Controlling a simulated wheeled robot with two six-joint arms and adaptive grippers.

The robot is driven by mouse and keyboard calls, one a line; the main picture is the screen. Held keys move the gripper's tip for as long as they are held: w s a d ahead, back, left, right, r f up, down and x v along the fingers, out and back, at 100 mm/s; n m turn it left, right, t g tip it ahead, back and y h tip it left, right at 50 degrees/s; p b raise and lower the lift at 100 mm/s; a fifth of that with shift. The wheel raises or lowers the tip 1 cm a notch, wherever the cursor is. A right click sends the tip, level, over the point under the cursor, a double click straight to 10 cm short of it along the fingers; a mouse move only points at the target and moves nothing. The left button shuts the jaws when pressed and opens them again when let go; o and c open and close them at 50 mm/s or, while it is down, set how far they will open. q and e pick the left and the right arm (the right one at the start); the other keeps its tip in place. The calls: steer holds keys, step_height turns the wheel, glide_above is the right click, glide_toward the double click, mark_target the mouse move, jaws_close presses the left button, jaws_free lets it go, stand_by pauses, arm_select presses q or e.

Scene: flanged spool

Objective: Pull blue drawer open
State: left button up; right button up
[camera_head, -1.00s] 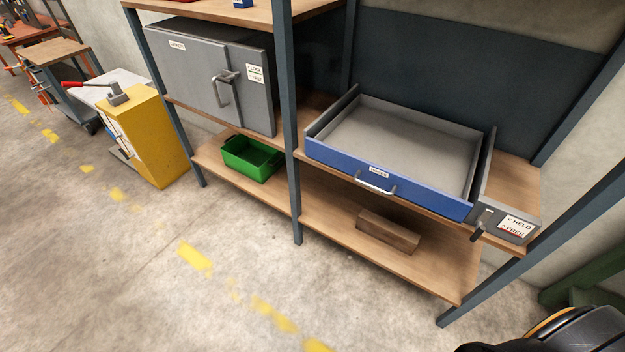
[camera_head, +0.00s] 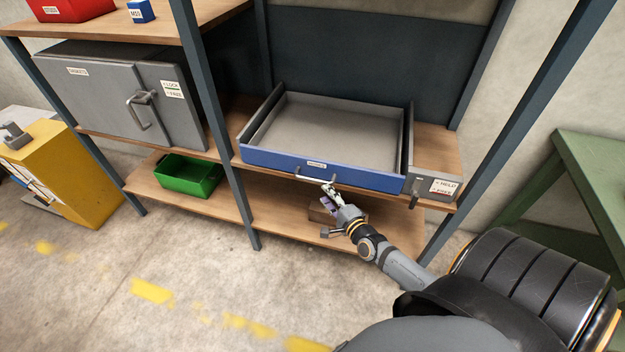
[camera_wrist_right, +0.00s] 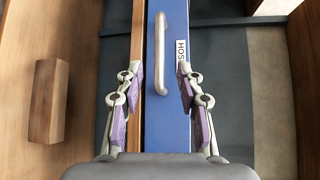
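The blue drawer (camera_head: 365,177) sits on the middle shelf, its grey open-topped inside visible. Its metal handle (camera_head: 312,177) is on the front, below a white label. In the right wrist view, the handle (camera_wrist_right: 160,50) runs along the blue front (camera_wrist_right: 168,125). My right gripper (camera_head: 331,187) is just in front of the drawer front, near the handle. In the wrist view, its two fingers (camera_wrist_right: 159,75) are spread apart either side of the handle's lower end, with nothing gripped. Contact with the handle cannot be told. My left gripper is not in view.
Right of the drawer is a grey panel (camera_head: 432,172) with a HELD/FREE label and a small dark lever (camera_head: 415,197) pointing down. A wooden block (camera_wrist_right: 48,100) lies on the lower shelf. A green bin (camera_head: 188,178) and shelf posts (camera_head: 228,160) stand left. A green bench (camera_head: 570,150) is right.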

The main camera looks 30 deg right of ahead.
mark_target(314, 180)
steer(key=w+b, duration=0.1)
steer(key=w, duration=0.2)
steer(key=w+f+b, duration=0.1)
steer(key=w, duration=0.2)
steer(key=w+b, duration=0.1)
steer(key=w, duration=0.2)
steer(key=shift+w+d+f+b, duration=0.1)
steer(key=shift+d+f+b, duration=0.2)
steer(key=shift+w, duration=0.4)
steer(key=shift+r, duration=0.1)
steer(key=shift+c, duration=0.4)
jaws_close()
